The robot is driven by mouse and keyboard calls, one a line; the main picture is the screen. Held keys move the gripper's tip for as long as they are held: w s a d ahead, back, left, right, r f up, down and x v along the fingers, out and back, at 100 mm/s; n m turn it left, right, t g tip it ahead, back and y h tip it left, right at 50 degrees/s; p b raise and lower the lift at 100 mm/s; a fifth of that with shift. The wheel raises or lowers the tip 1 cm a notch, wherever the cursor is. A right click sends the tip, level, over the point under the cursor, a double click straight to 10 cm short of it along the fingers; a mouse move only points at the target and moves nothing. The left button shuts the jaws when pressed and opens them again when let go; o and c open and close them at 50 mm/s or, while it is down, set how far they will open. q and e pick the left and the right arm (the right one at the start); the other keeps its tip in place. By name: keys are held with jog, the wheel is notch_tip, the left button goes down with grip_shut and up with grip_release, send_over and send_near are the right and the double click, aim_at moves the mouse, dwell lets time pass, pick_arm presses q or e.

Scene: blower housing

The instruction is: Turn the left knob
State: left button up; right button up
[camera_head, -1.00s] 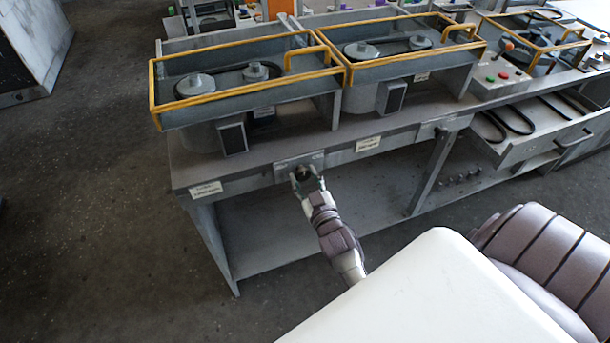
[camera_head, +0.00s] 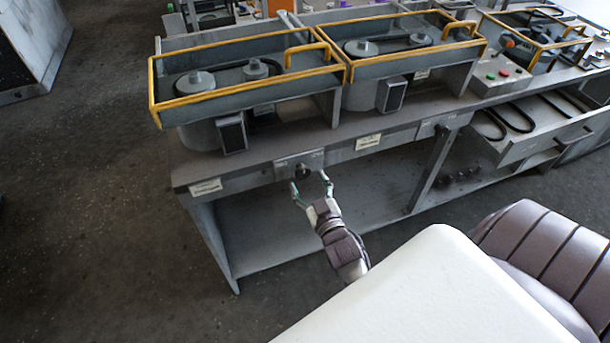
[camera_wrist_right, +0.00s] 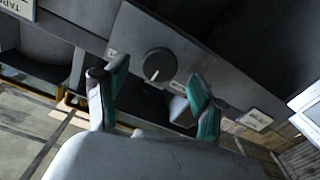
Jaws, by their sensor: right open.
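The left knob (camera_head: 302,171) is a dark round knob on a grey plate on the bench's front edge. In the right wrist view the knob (camera_wrist_right: 159,65) shows a pale pointer line and lies beyond the fingertips, in the gap between them. My right gripper (camera_head: 311,183) is open and empty, just in front of and below the knob, apart from it. Its green-padded fingers also show in the right wrist view (camera_wrist_right: 155,90), spread wide on either side. My left gripper is not in view.
The workbench (camera_head: 345,141) carries two yellow-railed housings (camera_head: 240,80) with pulleys and belts. To the right are a button panel (camera_head: 500,75) and an open drawer (camera_head: 545,125) with black belts. Floor to the left is clear.

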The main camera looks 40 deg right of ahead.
jog(key=v, duration=0.4)
jog(key=shift+s, duration=0.25)
jog(key=shift+a, duration=0.1)
jog(key=s+a+f+g+y, duration=0.1)
jog(key=a+f+g, duration=0.15)
jog(key=f, duration=0.55)
jog(key=s+a+f+g+y, duration=0.2)
jog(key=a+f, duration=0.1)
jog(key=f, duration=0.5)
jog(key=s+a+f+n+g+y, duration=0.1)
jog(key=s+a+f+g, duration=0.3)
jog(key=s+f, duration=1.5)
notch_tip(320, 180, down, 3)
jog(key=g+y, duration=0.1)
jog(key=g, duration=0.3)
jog(key=shift+s+a+f+n, duration=0.15)
jog(key=shift+s+f+n, duration=0.05)
jog(key=shift+s+n, duration=0.2)
jog(key=s+d+f+g, duration=0.1)
jog(key=s, duration=0.3)
jog(key=s+d+f+g, duration=0.1)
jog(key=s+f, duration=0.1)
jog(key=s, duration=0.3)
jog(key=s+d+f+g, duration=0.1)
jog(key=s+f+g, duration=0.1)
jog(key=s, duration=0.2)
jog(key=shift+s+n+h, duration=0.25)
jog(key=shift+n+h, duration=0.05)
jog(key=shift+c, duration=0.2)
